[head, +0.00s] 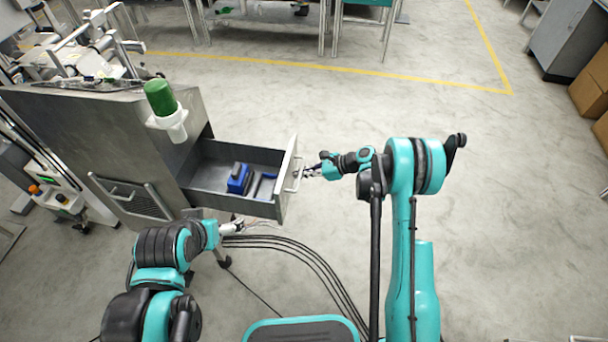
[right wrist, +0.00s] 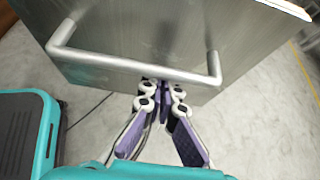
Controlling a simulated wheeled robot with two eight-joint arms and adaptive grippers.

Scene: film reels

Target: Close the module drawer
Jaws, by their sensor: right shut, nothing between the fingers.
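The module drawer (head: 212,176) stands pulled out to the right from a grey metal cabinet (head: 95,135). Its front panel also shows in the right wrist view (right wrist: 140,35), with a silver bar handle (right wrist: 130,65) across it. My right gripper (head: 309,172) is at the outer side of the drawer front, by the handle (head: 294,176). In the right wrist view, the fingers of this gripper (right wrist: 162,88) are shut and empty, with their tips at the handle bar. I cannot tell whether they touch it. My left gripper (head: 234,227) is below the drawer, small and partly hidden.
A blue object (head: 239,178) lies in the drawer. A green-topped white container (head: 165,110) is mounted on the cabinet. Black cables (head: 290,250) run across the floor below the drawer. The floor to the right of my right arm is clear.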

